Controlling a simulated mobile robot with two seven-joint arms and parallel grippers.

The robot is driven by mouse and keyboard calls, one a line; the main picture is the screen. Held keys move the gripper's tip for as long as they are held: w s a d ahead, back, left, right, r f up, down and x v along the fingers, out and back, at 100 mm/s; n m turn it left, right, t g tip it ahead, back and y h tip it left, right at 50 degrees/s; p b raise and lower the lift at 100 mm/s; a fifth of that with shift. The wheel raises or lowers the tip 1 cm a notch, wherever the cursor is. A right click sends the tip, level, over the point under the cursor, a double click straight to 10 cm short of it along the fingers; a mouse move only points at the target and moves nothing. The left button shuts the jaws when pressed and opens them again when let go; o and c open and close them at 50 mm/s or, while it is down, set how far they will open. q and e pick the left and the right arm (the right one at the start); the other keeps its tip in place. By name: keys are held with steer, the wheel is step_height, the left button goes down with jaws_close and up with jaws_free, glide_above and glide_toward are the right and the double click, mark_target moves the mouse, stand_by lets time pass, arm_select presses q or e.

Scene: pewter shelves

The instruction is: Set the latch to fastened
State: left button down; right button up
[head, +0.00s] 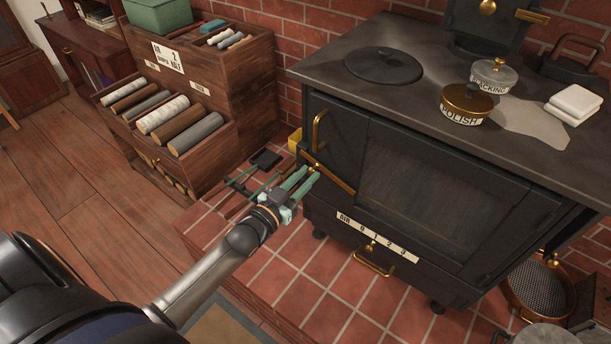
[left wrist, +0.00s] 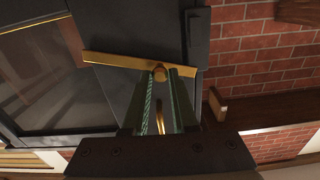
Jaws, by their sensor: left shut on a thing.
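The latch is a brass bar (head: 338,180) on the front of the black stove's oven door (head: 400,190), near its left edge. In the head view it slants down to the right. In the left wrist view the bar (left wrist: 115,61) lies nearly level across the picture, with a round brass knob (left wrist: 160,73) on it. My left gripper (head: 308,173) is at the bar's left part. Its green fingers (left wrist: 160,95) are shut on the knob, one on each side. The fingers hide part of the latch in the head view. My right gripper is not in view.
A curved brass handle (head: 318,130) stands just above the latch. An air scale (head: 377,237) and a small brass handle (head: 374,262) lie below. A wooden rack of rolls (head: 220,95) is to the left. Tools (head: 245,180) lie on the tiled hearth.

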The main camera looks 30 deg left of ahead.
arm_select(q)
steer(key=f+n, duration=0.3)
steer(key=shift+a+n, duration=0.2)
steer(key=shift+n, duration=0.1)
steer(key=shift+f, duration=0.1)
steer(key=c, duration=0.7)
jaws_free()
steer(key=s+a, duration=0.1)
steer(key=s, duration=1.1)
steer(key=shift+s+a, duration=0.15)
steer(key=shift+a, duration=0.25)
